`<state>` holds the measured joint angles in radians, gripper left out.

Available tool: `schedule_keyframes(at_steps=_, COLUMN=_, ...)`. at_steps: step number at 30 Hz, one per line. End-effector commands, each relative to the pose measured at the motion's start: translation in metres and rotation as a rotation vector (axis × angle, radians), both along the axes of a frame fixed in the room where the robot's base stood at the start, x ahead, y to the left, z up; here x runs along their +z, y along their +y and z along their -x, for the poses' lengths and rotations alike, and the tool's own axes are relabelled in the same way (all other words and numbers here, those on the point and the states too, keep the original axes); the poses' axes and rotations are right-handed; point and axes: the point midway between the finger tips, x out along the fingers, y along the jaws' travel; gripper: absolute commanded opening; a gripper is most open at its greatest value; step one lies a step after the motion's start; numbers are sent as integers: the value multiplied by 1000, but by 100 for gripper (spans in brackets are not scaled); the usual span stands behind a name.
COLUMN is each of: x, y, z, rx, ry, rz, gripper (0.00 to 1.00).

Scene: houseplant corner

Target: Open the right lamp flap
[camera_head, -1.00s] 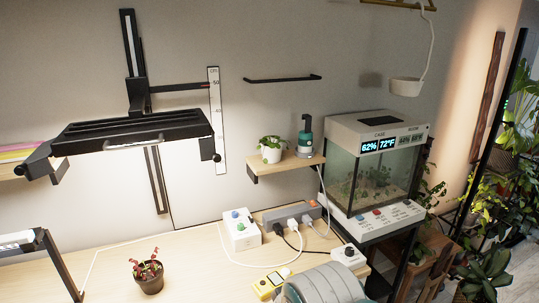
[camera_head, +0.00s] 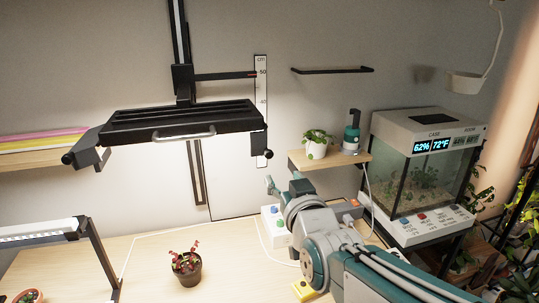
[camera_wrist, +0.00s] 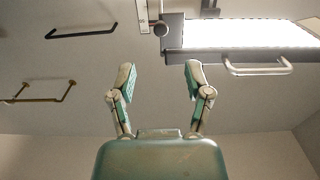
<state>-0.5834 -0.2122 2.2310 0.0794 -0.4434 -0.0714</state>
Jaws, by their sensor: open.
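The black lamp (camera_head: 165,122) hangs on a wall rail at upper left in the head view, with a silver handle on its front edge. The right lamp flap (camera_head: 252,143) is a dark panel hanging down at its right end, with a round knob low on it. In the wrist view the flap (camera_wrist: 174,38) shows upper middle, beside the bright lamp underside. My gripper (camera_head: 282,184) is below and right of the flap, apart from it. In the wrist view my gripper (camera_wrist: 160,74) is open and empty, its two fingers spread.
A shelf (camera_head: 352,158) with a potted plant and a bottle is close right of my gripper. A wall bar (camera_head: 332,70) is above. A terrarium (camera_head: 425,160) stands at right. A red potted plant (camera_head: 186,268) is on the table below. The wall space beneath the flap is clear.

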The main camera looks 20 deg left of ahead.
Motion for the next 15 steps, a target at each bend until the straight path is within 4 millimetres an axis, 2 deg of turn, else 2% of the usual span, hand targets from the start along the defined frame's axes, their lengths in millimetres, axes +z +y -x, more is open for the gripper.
schedule_keyframes(at_steps=5, x=1, y=8, z=-11, rx=2, ry=-6, rz=-4, gripper=64)
schedule_keyframes(at_steps=15, x=0, y=37, z=-59, rx=1, ry=-4, rz=-3, gripper=64)
